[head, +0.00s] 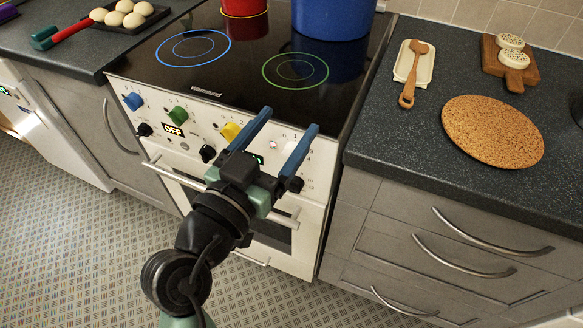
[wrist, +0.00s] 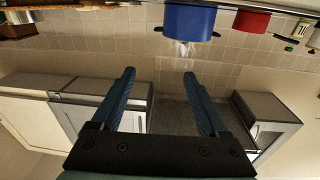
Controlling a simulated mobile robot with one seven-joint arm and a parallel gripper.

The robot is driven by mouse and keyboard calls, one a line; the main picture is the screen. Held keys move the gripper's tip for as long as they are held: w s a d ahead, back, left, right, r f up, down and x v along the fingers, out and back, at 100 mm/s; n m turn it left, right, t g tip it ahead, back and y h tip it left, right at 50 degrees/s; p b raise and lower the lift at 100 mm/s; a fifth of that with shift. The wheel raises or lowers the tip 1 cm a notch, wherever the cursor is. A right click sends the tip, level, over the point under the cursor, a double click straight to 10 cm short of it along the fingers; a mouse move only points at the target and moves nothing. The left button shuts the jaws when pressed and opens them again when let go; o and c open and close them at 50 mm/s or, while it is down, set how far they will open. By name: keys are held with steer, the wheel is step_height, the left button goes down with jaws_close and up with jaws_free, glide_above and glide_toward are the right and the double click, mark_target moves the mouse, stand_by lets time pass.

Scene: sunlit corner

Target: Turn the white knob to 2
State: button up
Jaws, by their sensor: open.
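The cooker's white control panel (head: 190,124) carries a blue knob (head: 133,101), a green knob (head: 177,114) and a yellow knob (head: 231,131). I cannot clearly pick out a white knob against the panel; dial marks show beside my right finger, and that part is partly covered by my gripper. My gripper (head: 289,120) is open and empty, its two blue fingers in front of the panel's right end. In the wrist view my gripper (wrist: 158,74) also has nothing between its fingers.
A blue pot (head: 333,18) and a red pot (head: 245,7) stand on the black hob (head: 240,82). Black knobs (head: 208,152) and an oven handle (head: 176,178) are on the cooker front. A cork mat (head: 492,130) lies on the right counter.

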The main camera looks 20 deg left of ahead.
steer(key=s+a+f+n+b, duration=0.1)
steer(key=s+a+f+b, duration=0.15)
steer(key=f, duration=0.45)
steer(key=s+a+f+b, duration=0.15)
steer(key=s+f, duration=0.25)
steer(key=f, duration=0.4)
steer(key=w+d, duration=0.1)
steer(key=w, duration=1.1)
steer(key=shift+w+d+r+p, duration=0.2)
steer(key=shift+w+d+p, duration=0.15)
steer(key=shift+d+p, duration=0.05)
jaws_close()
